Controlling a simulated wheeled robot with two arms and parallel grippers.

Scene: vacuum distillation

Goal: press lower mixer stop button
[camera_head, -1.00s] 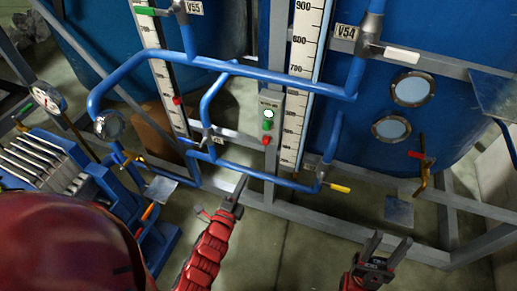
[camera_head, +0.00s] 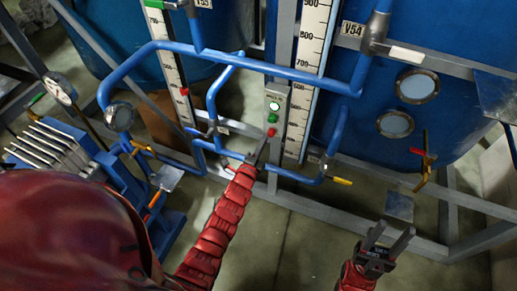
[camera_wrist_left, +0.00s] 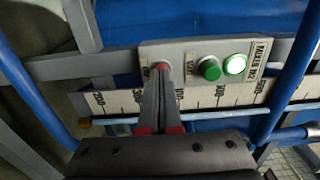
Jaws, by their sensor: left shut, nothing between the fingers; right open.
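The mixer control box (camera_head: 273,97) is a small grey panel on the frame between the two blue tanks. It carries a lit white lamp (camera_head: 274,106), a green button (camera_head: 272,118) and a red stop button (camera_head: 271,132) at the bottom. My left gripper (camera_head: 263,142) is shut and empty, its tips at the red button. The green button (camera_wrist_left: 210,69) and lit lamp (camera_wrist_left: 235,64) are clear. My right gripper (camera_head: 386,238) is open and empty.
Blue pipes (camera_head: 255,64) run in front of the frame, left and above the box. A white scale (camera_head: 306,75) stands right beside the box. A yellow-handled valve (camera_head: 340,181) lies low to the right. The floor (camera_head: 300,240) between the grippers is free.

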